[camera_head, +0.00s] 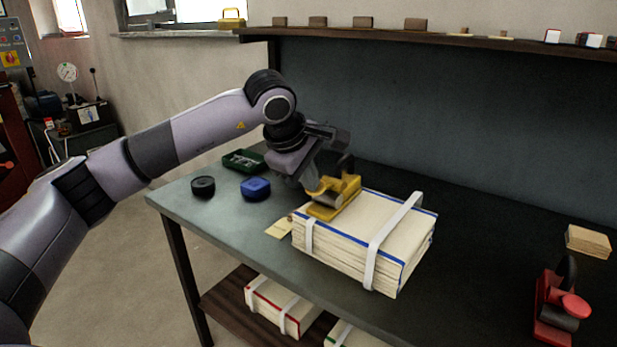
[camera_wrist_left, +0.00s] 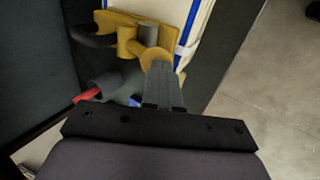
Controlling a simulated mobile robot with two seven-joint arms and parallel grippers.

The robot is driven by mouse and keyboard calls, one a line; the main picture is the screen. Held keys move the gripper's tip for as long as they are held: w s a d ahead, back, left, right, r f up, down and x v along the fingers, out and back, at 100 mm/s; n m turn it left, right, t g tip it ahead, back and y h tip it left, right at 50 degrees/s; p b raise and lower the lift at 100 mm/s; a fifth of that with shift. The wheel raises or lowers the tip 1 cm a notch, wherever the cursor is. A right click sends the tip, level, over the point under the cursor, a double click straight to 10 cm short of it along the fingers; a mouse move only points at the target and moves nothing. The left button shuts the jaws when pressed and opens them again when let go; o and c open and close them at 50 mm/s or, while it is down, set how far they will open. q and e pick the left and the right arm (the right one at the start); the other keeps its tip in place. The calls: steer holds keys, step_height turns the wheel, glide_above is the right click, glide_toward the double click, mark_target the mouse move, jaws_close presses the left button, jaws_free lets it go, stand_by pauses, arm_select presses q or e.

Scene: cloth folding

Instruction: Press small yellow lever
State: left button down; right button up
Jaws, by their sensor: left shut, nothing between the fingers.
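A small yellow device (camera_head: 347,187) with a dark curved lever (camera_head: 346,162) sits on the left end of a cream stack (camera_head: 352,243) with blue edges and white straps. My left gripper (camera_head: 314,188) is shut and empty, right at the left side of the device. In the left wrist view, the shut fingers (camera_wrist_left: 160,72) point at the round end of the device's yellow cylinder (camera_wrist_left: 152,55). They look very close or touching; I cannot tell which. The dark lever (camera_wrist_left: 90,36) shows at the device's far side there. My right gripper is not in view.
A black round tin (camera_head: 203,186), a blue tin (camera_head: 255,188) and a green tray (camera_head: 244,160) lie on the table's left end. A red device (camera_head: 560,309) stands at the right, near a small tan stack (camera_head: 588,241).

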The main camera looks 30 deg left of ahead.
arm_select(q)
steer(key=w+r+p+v, duration=0.1)
steer(key=w+p+v, duration=0.1)
steer(key=v, duration=1.1)
steer(key=shift+w+d+r+p, duration=0.25)
steer(key=shift+r+p, duration=0.15)
steer(key=shift+r, duration=0.2)
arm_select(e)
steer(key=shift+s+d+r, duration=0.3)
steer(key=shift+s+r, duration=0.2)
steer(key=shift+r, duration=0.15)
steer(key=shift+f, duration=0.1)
arm_select(q)
steer(key=shift+f, duration=0.1)
